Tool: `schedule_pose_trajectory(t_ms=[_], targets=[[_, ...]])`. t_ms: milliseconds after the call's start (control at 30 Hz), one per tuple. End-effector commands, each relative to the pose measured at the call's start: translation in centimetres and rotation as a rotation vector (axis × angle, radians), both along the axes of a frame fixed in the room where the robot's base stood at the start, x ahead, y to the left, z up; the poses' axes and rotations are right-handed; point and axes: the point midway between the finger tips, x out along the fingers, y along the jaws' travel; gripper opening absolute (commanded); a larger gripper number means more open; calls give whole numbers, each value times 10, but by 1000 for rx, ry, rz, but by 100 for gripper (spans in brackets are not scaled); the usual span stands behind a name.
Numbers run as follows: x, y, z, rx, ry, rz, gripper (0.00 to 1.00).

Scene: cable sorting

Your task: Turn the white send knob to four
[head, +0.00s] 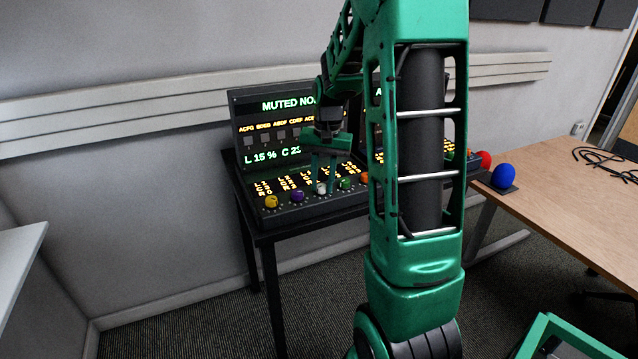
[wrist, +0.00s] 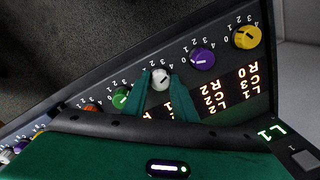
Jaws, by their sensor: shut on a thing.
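The white send knob (head: 321,188) sits in a row of coloured knobs along the front of a dark console (head: 318,211). In the wrist view the white knob (wrist: 161,79) lies between the tips of my green fingers, with a dark pointer mark on its top. My gripper (head: 322,184) reaches down over the console from behind and is shut on the white knob; the wrist view also shows the gripper (wrist: 157,82) with one finger on each side. Small scale digits ring the knob, but I cannot tell which one the mark meets.
A purple knob (head: 297,196) and a yellow knob (head: 271,201) stand to its left, a green knob (head: 346,183) close to its right. A lit screen (head: 275,125) rises behind. My arm hides the console's right part. A wooden table (head: 575,200) stands at right.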

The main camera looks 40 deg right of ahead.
Motion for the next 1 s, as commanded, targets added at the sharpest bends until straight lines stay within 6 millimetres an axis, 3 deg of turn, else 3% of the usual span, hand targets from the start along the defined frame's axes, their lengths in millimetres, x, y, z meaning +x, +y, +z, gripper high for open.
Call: schedule_pose_trajectory(t_ms=[667,700,767,1000], targets=[[3,4,1,3,-4,-55,3],[3,4,1,3,-4,-54,30],[3,4,1,3,-4,-55,44],[1,2,0,1,-1,-59,44]])
